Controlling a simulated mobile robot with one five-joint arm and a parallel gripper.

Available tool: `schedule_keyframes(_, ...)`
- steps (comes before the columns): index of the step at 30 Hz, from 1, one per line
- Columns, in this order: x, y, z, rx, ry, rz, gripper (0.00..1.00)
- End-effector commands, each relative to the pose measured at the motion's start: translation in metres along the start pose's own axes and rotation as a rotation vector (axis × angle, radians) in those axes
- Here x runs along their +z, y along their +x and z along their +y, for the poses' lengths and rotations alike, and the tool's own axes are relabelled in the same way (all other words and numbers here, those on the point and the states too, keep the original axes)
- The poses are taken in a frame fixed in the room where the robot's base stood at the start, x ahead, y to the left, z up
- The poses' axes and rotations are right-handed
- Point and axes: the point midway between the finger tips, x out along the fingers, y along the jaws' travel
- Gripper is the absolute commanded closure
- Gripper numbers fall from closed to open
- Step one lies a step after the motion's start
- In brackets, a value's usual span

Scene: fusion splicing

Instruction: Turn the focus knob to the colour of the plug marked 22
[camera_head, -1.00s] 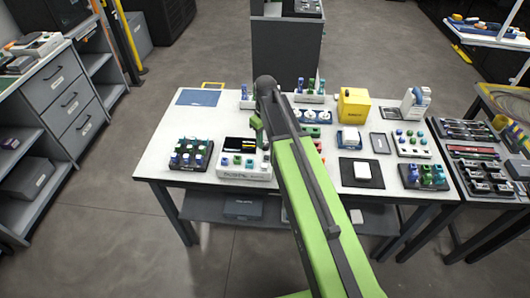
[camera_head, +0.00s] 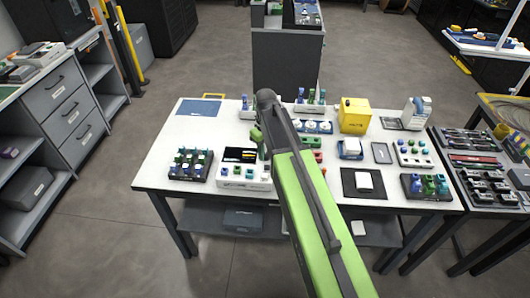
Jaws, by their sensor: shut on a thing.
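The splicer (camera_head: 230,183) is a white box with a dark screen (camera_head: 240,155) and several small green and blue knobs (camera_head: 236,171) along its front. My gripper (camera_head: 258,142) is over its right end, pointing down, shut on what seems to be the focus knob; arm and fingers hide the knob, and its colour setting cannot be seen. A dark block (camera_head: 190,175) with several blue, green and pale plugs stands left of the splicer. Another dark block (camera_head: 427,192) with blue, green and purple plugs stands at the table's right front. Plug numbers are too small to read.
Behind my arm stand a rack with coloured plugs (camera_head: 311,100) and a yellow box (camera_head: 354,116). A black mat (camera_head: 349,188) with a white item lies right of my arm. A blue mat (camera_head: 199,107) lies at the back left.

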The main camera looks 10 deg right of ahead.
Motion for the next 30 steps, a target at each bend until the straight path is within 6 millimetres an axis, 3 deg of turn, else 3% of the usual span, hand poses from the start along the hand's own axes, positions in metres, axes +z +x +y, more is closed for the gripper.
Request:
schedule_keyframes(8, 0.0014, 0.0003, 0.0005, -0.001, -0.138, -0.002, 1.0)
schedule_keyframes(30, 0.003, 0.0004, 0.0019, -0.002, -0.794, -0.006, 1.0)
